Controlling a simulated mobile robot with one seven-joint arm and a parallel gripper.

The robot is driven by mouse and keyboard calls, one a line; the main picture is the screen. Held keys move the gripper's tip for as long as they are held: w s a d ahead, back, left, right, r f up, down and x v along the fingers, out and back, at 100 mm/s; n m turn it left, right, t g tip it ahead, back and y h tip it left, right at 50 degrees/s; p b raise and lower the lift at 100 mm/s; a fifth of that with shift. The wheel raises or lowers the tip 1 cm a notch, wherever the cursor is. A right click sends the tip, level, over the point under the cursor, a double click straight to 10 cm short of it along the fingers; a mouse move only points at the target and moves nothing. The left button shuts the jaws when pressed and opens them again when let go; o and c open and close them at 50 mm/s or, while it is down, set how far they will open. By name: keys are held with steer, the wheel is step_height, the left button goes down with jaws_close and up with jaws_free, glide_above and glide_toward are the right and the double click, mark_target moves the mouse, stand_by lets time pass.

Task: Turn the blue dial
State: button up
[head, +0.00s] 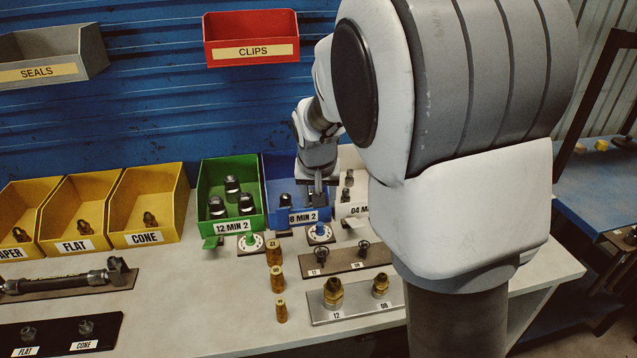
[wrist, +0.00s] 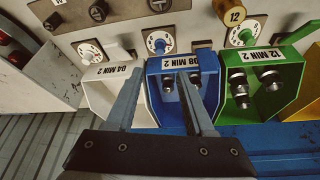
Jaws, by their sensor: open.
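The blue dial (head: 320,232) is a round white disc with a blue knob, on the bench in front of the blue bin (head: 276,172). In the wrist view the dial (wrist: 160,41) lies just beyond my fingertips, near the top middle. My gripper (head: 317,186) is over the blue bin, behind the dial in the head view. The fingers frame the bin's 08 MIN 2 label and cover parts of the bin. No contact with the dial shows.
A green-knobbed dial (head: 251,242) stands before the green bin (head: 258,183). Another dial (wrist: 90,50) is by the white bin (wrist: 100,98). Brass fittings (head: 276,279) and a plate with two dark fittings (head: 345,258) stand nearby. My arm hides the bench's right side.

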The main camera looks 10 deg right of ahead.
steer(key=v, duration=0.5)
